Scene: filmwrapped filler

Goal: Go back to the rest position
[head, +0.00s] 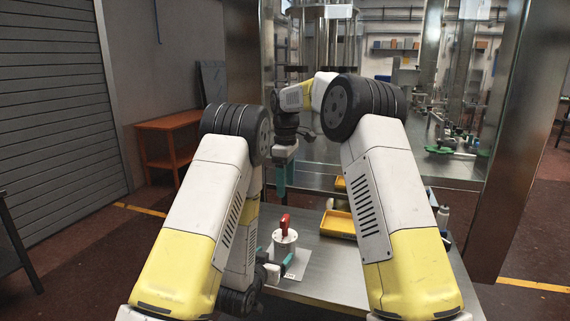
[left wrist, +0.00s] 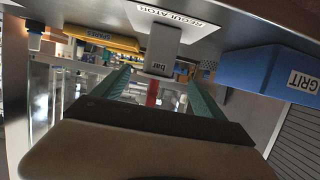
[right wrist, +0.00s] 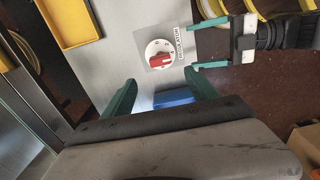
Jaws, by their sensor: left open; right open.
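The regulator, a white round body with a red knob, stands on the bench beside my left gripper (head: 283,266) in the head view; its red knob (head: 285,226) is on top. In the left wrist view the regulator's grey body (left wrist: 162,52) lies ahead between the green fingers of my open left gripper (left wrist: 160,88). In the right wrist view the regulator dial (right wrist: 158,55) is seen from above, with my left gripper's fingertips just right of it, apart from it.
Yellow trays (head: 338,223) stand on the steel bench (head: 325,270) right of the regulator. A blue bin marked GRIT (left wrist: 270,72) is near the left gripper. A red-orange table (head: 168,124) stands by the wall. A metal post (head: 505,150) rises at the right.

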